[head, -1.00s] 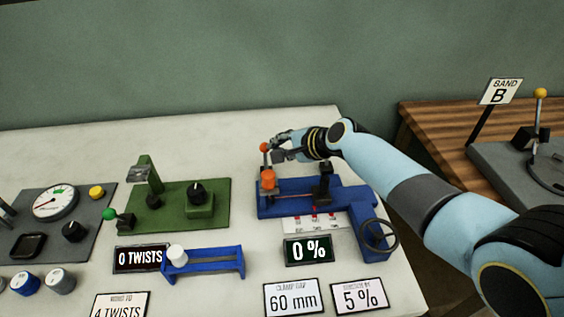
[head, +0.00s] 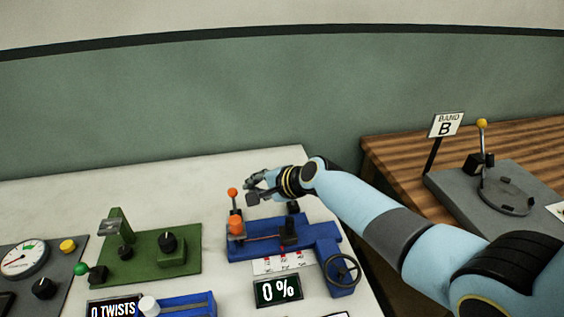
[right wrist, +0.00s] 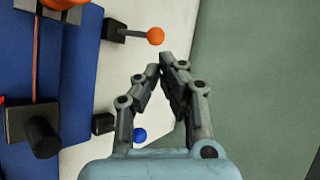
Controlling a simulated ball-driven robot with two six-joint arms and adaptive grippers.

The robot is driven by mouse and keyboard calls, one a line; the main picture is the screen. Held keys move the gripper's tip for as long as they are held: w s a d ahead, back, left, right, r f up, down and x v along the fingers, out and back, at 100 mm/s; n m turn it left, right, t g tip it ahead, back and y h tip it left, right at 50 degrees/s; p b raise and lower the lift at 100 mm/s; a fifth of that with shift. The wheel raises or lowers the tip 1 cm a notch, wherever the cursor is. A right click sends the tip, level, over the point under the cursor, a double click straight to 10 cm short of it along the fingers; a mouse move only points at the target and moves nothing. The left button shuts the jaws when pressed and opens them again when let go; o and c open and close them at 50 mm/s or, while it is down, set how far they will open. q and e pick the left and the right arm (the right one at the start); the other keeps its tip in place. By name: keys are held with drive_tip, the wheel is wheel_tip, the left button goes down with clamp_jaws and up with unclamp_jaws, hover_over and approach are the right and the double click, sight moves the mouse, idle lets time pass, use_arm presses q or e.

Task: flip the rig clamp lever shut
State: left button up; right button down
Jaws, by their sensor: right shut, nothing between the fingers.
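The blue rig (head: 325,235) stands on the white table. At its back left a lever with an orange ball knob (head: 232,192) stands roughly upright in the head view. In the right wrist view this orange knob (right wrist: 155,36) sits on a rod from a dark block. My right gripper (head: 252,188) is just right of the knob and a little above it. In the right wrist view the gripper (right wrist: 163,65) has its fingertips together, empty, close to the knob but apparently apart from it. My left gripper is not in view.
A second lever with a blue knob (right wrist: 139,135) lies near my right fingers. The rig carries an orange cylinder (head: 236,226), a black post (head: 288,232) and a handwheel (head: 342,269). Its display (head: 278,291) reads 0 %. A green fixture (head: 150,258) stands left.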

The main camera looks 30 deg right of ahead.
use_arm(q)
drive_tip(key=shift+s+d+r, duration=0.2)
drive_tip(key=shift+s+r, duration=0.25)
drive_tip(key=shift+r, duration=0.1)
use_arm(e)
drive_tip(key=s+d+r, duration=0.3)
drive_tip(key=d+r, duration=0.1)
drive_tip(key=r, duration=0.4)
drive_tip(key=shift+s+d+r, duration=0.15)
drive_tip(key=shift+s+d, duration=0.05)
drive_tip(key=shift+d, duration=0.05)
